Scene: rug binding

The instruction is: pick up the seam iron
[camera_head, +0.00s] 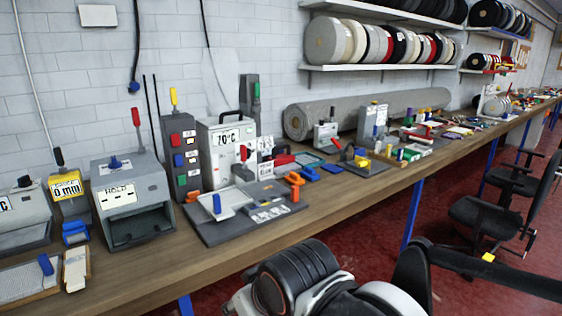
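I cannot tell for certain which thing is the seam iron. A small red piece with a dark top (283,157) stands on the workbench beside the 70°C box and looks somewhat like an iron. A pale plate with an upright blue handle (217,204) lies on the dark grey board further forward and could also be one. Both rest on the bench with nothing of mine touching them. Parts of my own arm show at the bottom centre, in front of the bench edge. I cannot make out my gripper's fingertips.
The long wooden workbench (150,278) is crowded with boxes and tools. A grey HOLD box (133,200) and the 70°C box (224,150) stand at left. A grey roll (370,108) lies behind. Black chairs (484,216) stand at right on red floor.

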